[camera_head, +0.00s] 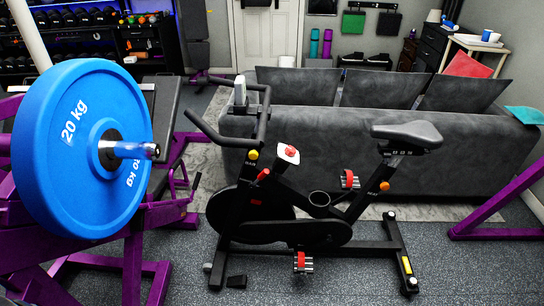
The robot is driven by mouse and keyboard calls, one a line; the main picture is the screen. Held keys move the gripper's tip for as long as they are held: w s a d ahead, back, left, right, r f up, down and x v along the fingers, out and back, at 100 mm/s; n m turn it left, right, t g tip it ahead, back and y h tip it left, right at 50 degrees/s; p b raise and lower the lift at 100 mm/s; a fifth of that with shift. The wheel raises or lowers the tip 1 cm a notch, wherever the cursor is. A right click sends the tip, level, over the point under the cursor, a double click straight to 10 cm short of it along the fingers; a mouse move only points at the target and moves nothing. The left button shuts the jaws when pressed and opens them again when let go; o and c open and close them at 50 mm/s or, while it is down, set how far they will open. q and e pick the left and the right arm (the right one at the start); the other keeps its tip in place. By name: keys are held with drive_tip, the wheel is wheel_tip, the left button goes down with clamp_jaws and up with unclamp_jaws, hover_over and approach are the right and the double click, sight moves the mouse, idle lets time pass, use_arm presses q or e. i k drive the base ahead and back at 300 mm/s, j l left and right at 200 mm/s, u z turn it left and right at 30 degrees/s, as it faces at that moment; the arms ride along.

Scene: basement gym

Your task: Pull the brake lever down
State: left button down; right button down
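A black exercise bike (292,233) stands in the middle, its handlebars (262,125) at left and its saddle (408,135) at right. A short lever with a red tip (263,174) sticks out of the frame below the handlebars; it looks like the brake lever. Just right of and above it is a white piece with a red top (288,153); I cannot tell its function. A yellow knob (253,155) sits on the handlebar post. Neither of my grippers shows in the head view, and nothing touches the bike.
A blue 20 kg plate (78,150) on a purple rack (132,265) fills the left side, close to the handlebars. A grey sofa (330,142) stands right behind the bike. Red pedals (302,262) stick out. Floor (470,270) at front right is free.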

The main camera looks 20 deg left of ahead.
sight(266, 172)
drive_tip(key=i+u, duration=0.1)
drive_tip(key=u, duration=0.4)
drive_tip(key=i+l+u, duration=0.4)
drive_tip(key=l, duration=0.2)
drive_tip(key=i+l+u, duration=0.4)
drive_tip(key=l, duration=0.35)
drive_tip(key=i+l, duration=0.15)
drive_tip(key=l, duration=0.15)
drive_tip(key=i+l, duration=0.15)
drive_tip(key=l, duration=0.15)
drive_tip(key=i+l, duration=0.15)
drive_tip(key=l, duration=0.2)
drive_tip(key=i+l, duration=0.15)
drive_tip(key=l, duration=0.15)
